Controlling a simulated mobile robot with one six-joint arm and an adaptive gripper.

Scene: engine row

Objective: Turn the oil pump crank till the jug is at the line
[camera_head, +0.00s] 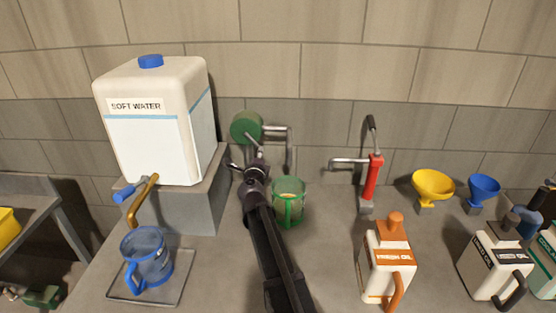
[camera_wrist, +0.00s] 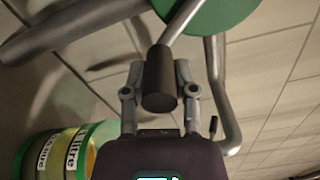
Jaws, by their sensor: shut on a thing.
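The green oil pump (camera_head: 246,126) is mounted at the wall, with a grey spout pipe (camera_head: 275,130) running right and down. In the wrist view its green wheel (camera_wrist: 222,12) carries a metal crank arm (camera_wrist: 182,22) ending in a dark handle (camera_wrist: 160,72). My gripper (camera_head: 246,164) is shut on this handle, with a finger on each side in the wrist view (camera_wrist: 160,92). The green-framed clear jug (camera_head: 289,204) stands upright below the spout. The wrist view shows it sideways (camera_wrist: 62,150), with white litre labels and yellow contents. The exact level against the line is unclear.
A soft water tank (camera_head: 153,135) and a blue jug (camera_head: 147,258) on a tray (camera_head: 176,290) stand left. A red hand pump (camera_head: 373,178), an orange-topped oil can (camera_head: 390,255), and yellow (camera_head: 432,184) and blue (camera_head: 484,188) funnels stand right. My arm crosses the counter beside the green jug.

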